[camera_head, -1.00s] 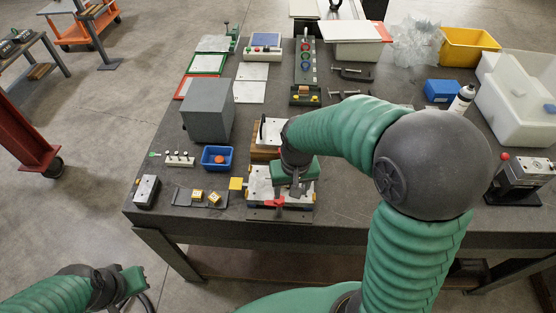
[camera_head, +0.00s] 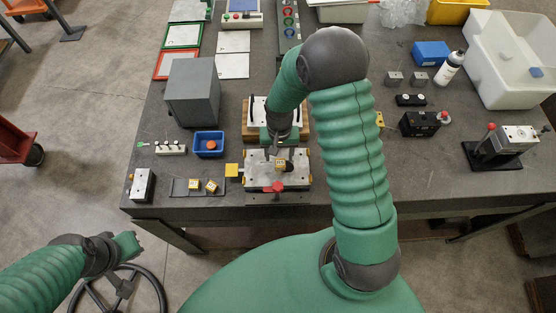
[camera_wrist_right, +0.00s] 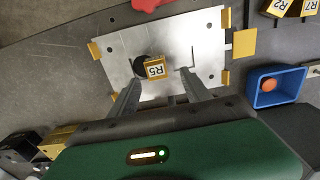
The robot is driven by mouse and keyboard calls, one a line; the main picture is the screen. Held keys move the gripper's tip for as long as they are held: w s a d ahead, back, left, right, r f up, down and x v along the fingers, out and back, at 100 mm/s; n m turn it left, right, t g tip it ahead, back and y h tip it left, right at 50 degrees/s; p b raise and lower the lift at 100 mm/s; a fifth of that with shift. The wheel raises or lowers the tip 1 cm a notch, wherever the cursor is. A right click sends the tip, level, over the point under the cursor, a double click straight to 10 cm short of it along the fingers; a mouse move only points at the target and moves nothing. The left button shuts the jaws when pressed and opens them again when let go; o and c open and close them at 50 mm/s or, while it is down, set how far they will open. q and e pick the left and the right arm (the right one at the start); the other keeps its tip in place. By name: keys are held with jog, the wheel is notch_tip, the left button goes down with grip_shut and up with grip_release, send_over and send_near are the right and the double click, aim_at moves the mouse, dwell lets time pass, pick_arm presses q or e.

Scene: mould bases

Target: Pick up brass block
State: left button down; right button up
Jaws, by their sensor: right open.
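A small brass block marked R5 (camera_wrist_right: 155,69) sits on the light metal plate (camera_wrist_right: 112,57), partly over a dark round hole. In the head view the brass block (camera_head: 281,166) shows on the plate (camera_head: 255,180). My right gripper (camera_head: 278,146) is just behind the block. In the right wrist view its fingers (camera_wrist_right: 162,80) are spread and empty, with the block between and slightly beyond the tips, apart from both. Two more brass blocks, R2 (camera_wrist_right: 281,6) and R7 (camera_wrist_right: 309,8), lie off the plate. My left gripper (camera_head: 129,244) is off the table at lower left; its jaws are unclear.
A blue bin (camera_head: 208,144) with an orange piece and a grey box (camera_head: 192,92) stand left of the plate. A red clamp handle (camera_head: 273,187) is at the plate's front edge. A wooden-sided fixture (camera_head: 250,118) lies behind. A black box (camera_head: 421,123) stands right of my arm.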

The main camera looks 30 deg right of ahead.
aim_at(279, 162)
jog(key=shift+s+d+f+p, duration=0.1)
jog(key=shift+s+f+p, duration=0.15)
jog(key=shift+f, duration=0.3)
jog(key=shift+s+d+f+p, duration=0.1)
jog(key=shift+s+f+p, duration=0.15)
jog(key=shift+f, duration=0.3)
jog(key=shift+s+f, duration=0.25)
jog(key=shift+f, duration=0.05)
jog(key=shift+w+a, duration=0.2)
jog(key=shift+a, duration=0.1)
jog(key=shift+c, duration=1)
jog(key=shift+w+a+f, duration=0.1)
jog(key=shift+w, duration=0.1)
jog(key=c, duration=1)
jog(key=shift+s+d, duration=0.2)
grip_shut()
pick_arm(q)
jog(key=shift+s+d+r, duration=0.15)
jog(key=shift+s+r, duration=0.15)
jog(key=shift+r, duration=0.25)
jog(key=shift+s+d+r, duration=0.1)
jog(key=shift+s+r, duration=0.2)
jog(key=shift+r, duration=0.2)
pick_arm(e)
jog(key=shift+d, duration=0.1)
